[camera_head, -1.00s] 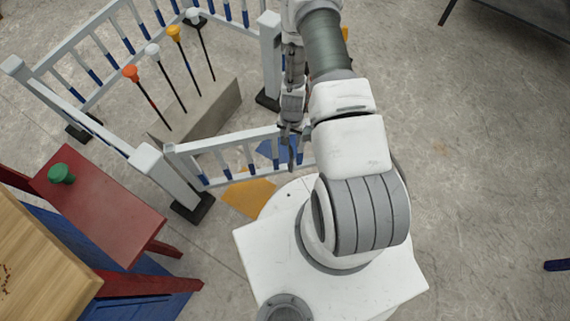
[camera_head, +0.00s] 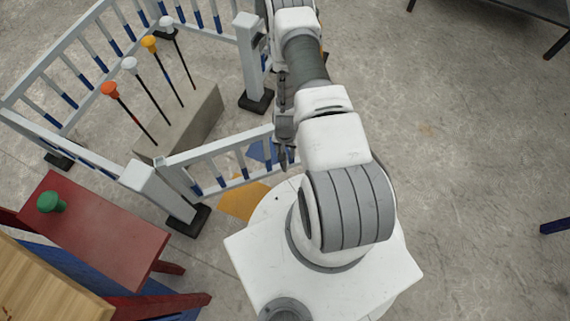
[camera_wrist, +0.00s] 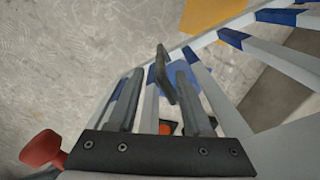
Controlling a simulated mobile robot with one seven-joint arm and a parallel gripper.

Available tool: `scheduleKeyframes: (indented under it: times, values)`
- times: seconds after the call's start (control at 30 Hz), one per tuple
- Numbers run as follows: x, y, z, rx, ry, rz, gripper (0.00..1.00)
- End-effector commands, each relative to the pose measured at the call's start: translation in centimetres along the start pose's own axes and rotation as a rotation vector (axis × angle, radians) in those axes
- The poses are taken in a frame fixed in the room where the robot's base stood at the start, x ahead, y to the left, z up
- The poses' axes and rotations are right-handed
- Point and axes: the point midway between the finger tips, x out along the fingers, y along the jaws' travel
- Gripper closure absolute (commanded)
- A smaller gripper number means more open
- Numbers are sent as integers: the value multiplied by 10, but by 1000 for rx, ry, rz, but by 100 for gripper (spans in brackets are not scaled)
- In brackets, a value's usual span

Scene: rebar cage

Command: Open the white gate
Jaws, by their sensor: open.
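The white gate (camera_head: 222,153) has blue-banded bars. In the head view it stands swung out at an angle from the left post (camera_head: 165,190), and its free end is apart from the right post (camera_head: 252,62). My gripper (camera_head: 285,150) is at that free end, partly hidden by my arm. In the wrist view my gripper (camera_wrist: 160,92) is open, with its two fingers apart. A dark upright piece (camera_wrist: 164,75) shows between them; I cannot tell whether it touches either finger. The white and blue gate bars (camera_wrist: 203,88) lie close behind the fingers.
Inside the fence, a grey block (camera_head: 190,122) holds several knobbed rods. A red table (camera_head: 95,230) with a green knob (camera_head: 51,202) stands at the left, beside a wooden top (camera_head: 40,285). The floor (camera_head: 455,170) at the right is largely clear.

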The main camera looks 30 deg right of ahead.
Motion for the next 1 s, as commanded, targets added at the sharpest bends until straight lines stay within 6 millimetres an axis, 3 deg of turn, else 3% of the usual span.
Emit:
scheduleKeyframes:
  times: [0.03,0.2,0.4,0.6,0.87,1.0]
  values:
    - [16,0,1,0,-2,1,50]
    - [52,0,1,0,-1,1,50]
    - [82,0,1,0,-2,1,50]
    - [94,0,1,0,-1,1,50]
    - [94,0,0,0,0,0,50]
    - [94,0,0,0,0,0,72]
